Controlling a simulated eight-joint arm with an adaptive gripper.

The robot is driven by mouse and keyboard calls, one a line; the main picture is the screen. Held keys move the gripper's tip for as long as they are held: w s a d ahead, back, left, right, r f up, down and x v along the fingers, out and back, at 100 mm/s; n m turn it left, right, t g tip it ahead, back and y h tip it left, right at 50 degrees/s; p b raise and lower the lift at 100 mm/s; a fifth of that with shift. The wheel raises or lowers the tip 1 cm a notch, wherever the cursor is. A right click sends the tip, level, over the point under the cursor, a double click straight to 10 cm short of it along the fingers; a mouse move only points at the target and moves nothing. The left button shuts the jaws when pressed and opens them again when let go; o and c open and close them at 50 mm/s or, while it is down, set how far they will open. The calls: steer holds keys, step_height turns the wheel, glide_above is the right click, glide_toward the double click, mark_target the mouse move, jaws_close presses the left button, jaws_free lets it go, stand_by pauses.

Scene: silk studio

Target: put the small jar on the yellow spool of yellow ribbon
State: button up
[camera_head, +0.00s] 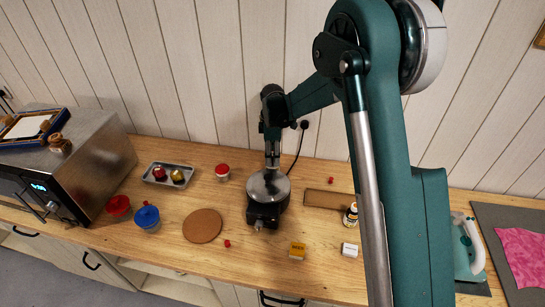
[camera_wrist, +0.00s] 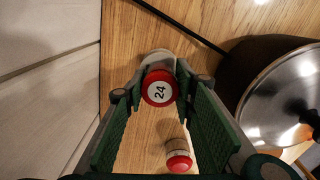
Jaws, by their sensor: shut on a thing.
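My gripper (camera_wrist: 159,90) is shut on a small jar (camera_wrist: 159,88) with a red rim and a white top marked 24; its pale body shows just beyond the fingertips. In the head view my gripper (camera_head: 272,160) is near the wall, just behind the lidded pot; the jar in it cannot be made out there. A grey tray (camera_head: 150,180) at the left holds a red round thing (camera_head: 160,174) and a yellow-gold one (camera_head: 178,175). The yellow-gold one looks like the yellow spool, but is too small to be sure.
A second red-topped white jar (camera_head: 222,173) stands between tray and pot; it also shows in the wrist view (camera_wrist: 178,158). The lidded pot (camera_head: 268,187) is close to my gripper.

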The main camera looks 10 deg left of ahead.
steer(key=shift+f, duration=0.15)
steer(key=o, duration=0.9)
step_height(320, 180, up, 12)
steer(key=shift+r, duration=0.15)
stand_by(0.4)
stand_by(0.6)
steer(key=shift+d+r, duration=0.1)
